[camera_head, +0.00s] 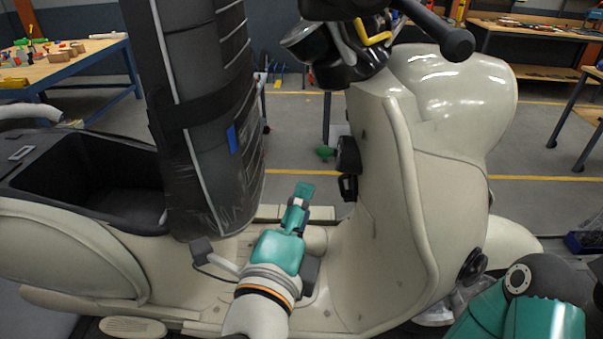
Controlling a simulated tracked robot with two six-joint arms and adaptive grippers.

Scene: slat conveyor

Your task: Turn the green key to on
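The green key (325,152) sticks out to the left of a black lock housing (347,155) on the inner side of the cream scooter's front shield (385,200). The key is small here, and its exact turn position is hard to read. My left gripper (303,190), teal with a pale wrist, is below and a little left of the key, pointing up toward it. It is apart from the key. I see it mostly from behind, so its finger opening is unclear. My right arm shows at the lower right; its gripper is out of view.
A tall dark padded roll (205,110) stands upright on the left by the scooter's open seat box (90,185). The handlebar (430,28) is above the key. A second black part (348,187) sits just under the lock. Workbenches stand behind.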

